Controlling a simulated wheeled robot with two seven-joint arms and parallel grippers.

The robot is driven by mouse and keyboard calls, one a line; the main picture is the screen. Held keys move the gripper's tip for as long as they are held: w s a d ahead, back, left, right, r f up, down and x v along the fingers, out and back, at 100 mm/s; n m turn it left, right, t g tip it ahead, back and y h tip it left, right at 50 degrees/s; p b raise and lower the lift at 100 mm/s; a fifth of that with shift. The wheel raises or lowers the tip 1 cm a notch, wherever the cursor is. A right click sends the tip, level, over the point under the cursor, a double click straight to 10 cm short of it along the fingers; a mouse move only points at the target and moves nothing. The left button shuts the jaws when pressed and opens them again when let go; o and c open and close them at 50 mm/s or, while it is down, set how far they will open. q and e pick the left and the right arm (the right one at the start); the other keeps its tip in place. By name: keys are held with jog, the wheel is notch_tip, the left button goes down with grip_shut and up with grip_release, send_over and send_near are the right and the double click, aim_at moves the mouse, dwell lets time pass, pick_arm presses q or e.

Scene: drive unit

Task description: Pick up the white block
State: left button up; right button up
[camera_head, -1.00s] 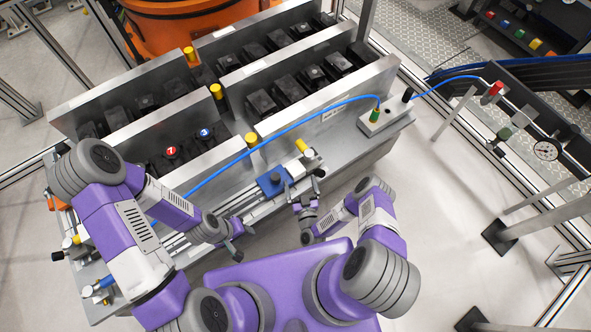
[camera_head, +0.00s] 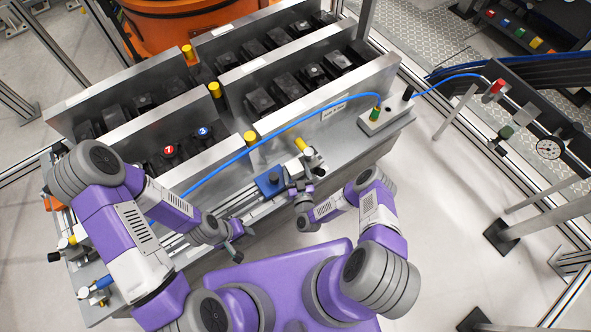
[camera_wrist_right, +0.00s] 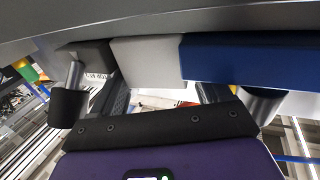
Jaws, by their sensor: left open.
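The white block (camera_wrist_right: 147,62) shows in the right wrist view, between a dark grey block (camera_wrist_right: 85,58) and a long blue block (camera_wrist_right: 245,62). My right gripper (camera_wrist_right: 160,88) is open just below it in that view, one dark finger near each side. I cannot tell whether either finger touches it. In the head view my right gripper (camera_head: 297,188) is beside the rail, close to the blue block (camera_head: 268,182); the white block cannot be made out clearly there. My left gripper (camera_head: 231,242) is open and empty at the front edge of the unit.
Metal walls with rows of dark blocks (camera_head: 285,85) stand behind the rail. Red (camera_head: 169,150) and blue round caps sit among them. A blue hose (camera_head: 310,118) arches over to a connector box (camera_head: 385,120). Open floor (camera_head: 440,215) lies to the right.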

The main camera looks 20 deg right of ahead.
jog(key=c, duration=0.5)
jog(key=shift+d, duration=0.1)
jog(key=shift+r, duration=0.1)
